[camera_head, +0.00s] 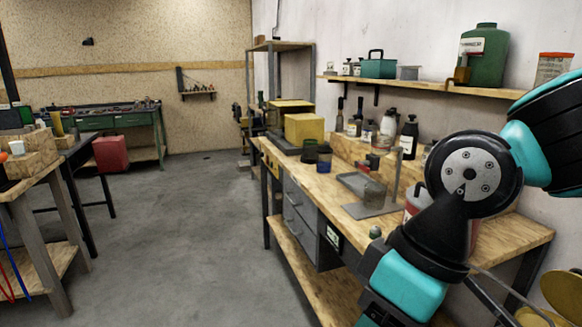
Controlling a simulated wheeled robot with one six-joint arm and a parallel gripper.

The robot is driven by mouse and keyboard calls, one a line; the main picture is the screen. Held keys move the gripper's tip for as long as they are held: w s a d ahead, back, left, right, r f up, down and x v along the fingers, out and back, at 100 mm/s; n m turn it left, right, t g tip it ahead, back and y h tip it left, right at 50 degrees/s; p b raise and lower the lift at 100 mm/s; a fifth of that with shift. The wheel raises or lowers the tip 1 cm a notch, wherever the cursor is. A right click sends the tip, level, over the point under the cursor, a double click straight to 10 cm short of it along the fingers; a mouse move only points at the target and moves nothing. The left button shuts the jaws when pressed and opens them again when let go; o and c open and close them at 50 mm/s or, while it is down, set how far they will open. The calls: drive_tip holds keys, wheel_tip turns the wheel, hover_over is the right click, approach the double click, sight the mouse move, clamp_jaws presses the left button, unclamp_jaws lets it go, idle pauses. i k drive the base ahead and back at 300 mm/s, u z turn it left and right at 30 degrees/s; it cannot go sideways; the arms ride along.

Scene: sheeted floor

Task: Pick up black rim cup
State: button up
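Two small dark cups or jars stand side by side on the wooden workbench (480,240), near its middle. The front one (324,158) is bluish with a dark rim. The one behind it (310,150) is darker. I cannot tell for sure which is the black rim cup. My teal and black arm fills the right side of the view, in front of the bench's near end. My gripper is out of the picture, below the bottom edge.
A yellow box (304,129) sits behind the cups. A shelf (440,86) with a green jug (485,55) hangs above. Open floor (190,230) lies left of the bench.

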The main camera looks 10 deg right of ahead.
sight(324, 155)
drive_tip(key=z, duration=0.2)
drive_tip(key=k, duration=0.2)
drive_tip(key=u, duration=1.25)
drive_tip(key=i, duration=1.6)
drive_tip(key=z, duration=0.65)
drive_tip(key=i, duration=0.85)
drive_tip(key=z, duration=1.45)
drive_tip(key=i, duration=0.6)
drive_tip(key=z, duration=0.6)
